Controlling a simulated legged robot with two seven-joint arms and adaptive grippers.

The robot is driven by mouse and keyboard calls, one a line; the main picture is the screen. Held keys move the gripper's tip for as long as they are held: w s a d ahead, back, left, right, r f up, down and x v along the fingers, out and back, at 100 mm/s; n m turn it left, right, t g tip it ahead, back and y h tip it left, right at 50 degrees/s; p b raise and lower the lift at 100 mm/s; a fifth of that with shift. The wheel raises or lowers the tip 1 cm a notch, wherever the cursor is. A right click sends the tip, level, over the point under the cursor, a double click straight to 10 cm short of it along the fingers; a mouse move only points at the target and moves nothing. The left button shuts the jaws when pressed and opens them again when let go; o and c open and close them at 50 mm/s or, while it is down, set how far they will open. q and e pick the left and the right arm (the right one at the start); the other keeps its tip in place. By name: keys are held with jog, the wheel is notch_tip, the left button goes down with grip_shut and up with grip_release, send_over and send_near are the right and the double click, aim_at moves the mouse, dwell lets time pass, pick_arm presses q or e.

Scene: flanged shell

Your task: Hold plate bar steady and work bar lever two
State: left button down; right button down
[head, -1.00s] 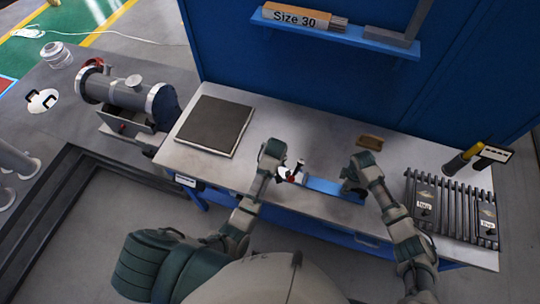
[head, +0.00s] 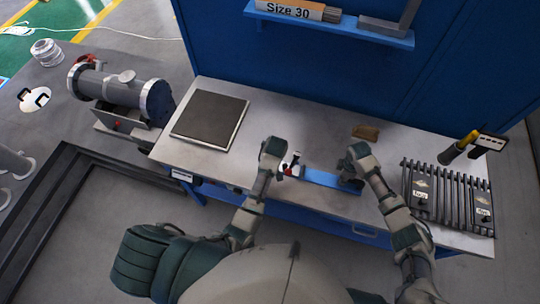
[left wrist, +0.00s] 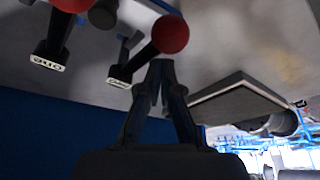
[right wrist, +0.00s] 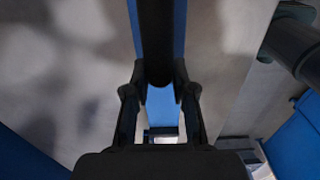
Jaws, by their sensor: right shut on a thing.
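A blue plate (head: 322,178) lies on the grey bench, with a white block and red-knobbed levers (head: 290,168) at its left end. In the left wrist view, one lever has a red ball (left wrist: 170,32) and a tag reading "two" (left wrist: 120,77); another beside it has a tag reading "one" (left wrist: 48,62). My left gripper (left wrist: 160,66) has its fingertips together close to the "two" ball; whether they touch it is unclear. My right gripper (right wrist: 160,88) is shut on a dark upright bar (right wrist: 157,40) over the blue plate (right wrist: 161,105); it covers the plate's right end in the head view.
A dark square slab (head: 210,120) lies at the bench's left. A small brown block (head: 366,132) lies behind my right gripper. A ribbed dark rack (head: 447,195) stands at the right end. A blue panel (head: 300,60) rises behind. A flanged shell (head: 120,90) stands at left.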

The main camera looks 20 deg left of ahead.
pick_arm(q)
jog(key=shift+s+d+f, duration=0.1)
jog(key=shift+d+f, duration=0.05)
jog(key=shift+d, duration=0.25)
pick_arm(e)
jog(key=shift+a, duration=0.25)
pick_arm(q)
jog(key=shift+a, duration=0.1)
pick_arm(e)
jog(key=shift+d, duration=0.2)
pick_arm(q)
notch_tip(320, 180, up, 10)
jog(key=shift+w+a, duration=0.2)
jog(key=shift+a, duration=0.25)
pick_arm(e)
jog(key=shift+d, duration=0.1)
jog(key=c, duration=0.9)
grip_release()
